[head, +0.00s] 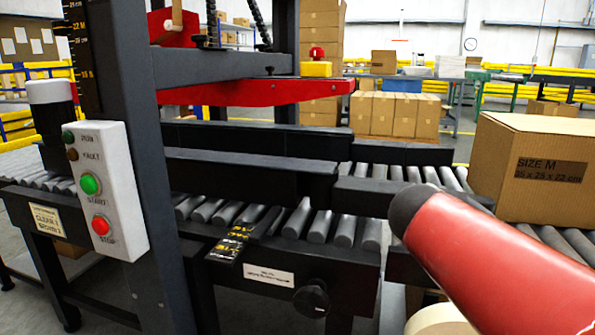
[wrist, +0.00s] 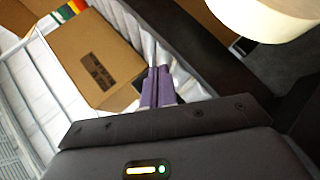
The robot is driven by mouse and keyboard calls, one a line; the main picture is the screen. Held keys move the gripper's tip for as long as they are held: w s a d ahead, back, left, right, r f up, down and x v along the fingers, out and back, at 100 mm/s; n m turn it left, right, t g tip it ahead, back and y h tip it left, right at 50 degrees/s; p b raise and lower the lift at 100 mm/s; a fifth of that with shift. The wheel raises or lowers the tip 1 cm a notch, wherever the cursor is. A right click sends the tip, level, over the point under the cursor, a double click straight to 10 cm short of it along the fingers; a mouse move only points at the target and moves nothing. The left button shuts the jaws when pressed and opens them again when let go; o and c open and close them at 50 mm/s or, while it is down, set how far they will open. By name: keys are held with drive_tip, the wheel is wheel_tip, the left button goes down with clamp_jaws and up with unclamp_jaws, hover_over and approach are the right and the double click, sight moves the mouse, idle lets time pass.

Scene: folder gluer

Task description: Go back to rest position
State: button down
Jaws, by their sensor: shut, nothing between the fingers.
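My gripper (wrist: 158,88) shows in the wrist view, its two purple fingers shut together with nothing between them. Past the fingertips and to their left, a brown cardboard box (wrist: 95,58) with a dark label lies on the rollers. In the head view my red arm link with a dark end reaches in from the lower right, and my gripper does not show there. The box marked SIZE M (head: 520,170) sits on the roller conveyor at the right, apart from the red link in the picture.
The folder gluer's dark frame (head: 150,190) and red overhead bar (head: 250,93) stand at left and centre. A control panel (head: 105,190) has green and red buttons. A black knob (head: 311,299) sticks out from the conveyor's front. Stacked cartons (head: 395,113) stand behind.

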drive_tip(key=s+a+f+m+y, duration=0.3)
drive_tip(key=s+a+f+y, duration=0.7)
drive_tip(key=s+a+f, duration=0.45)
wheel_tip(320, 180, up, 14)
drive_tip(key=p, duration=1.3)
drive_tip(key=shift+d+f, duration=0.15)
drive_tip(key=shift+d, duration=0.15)
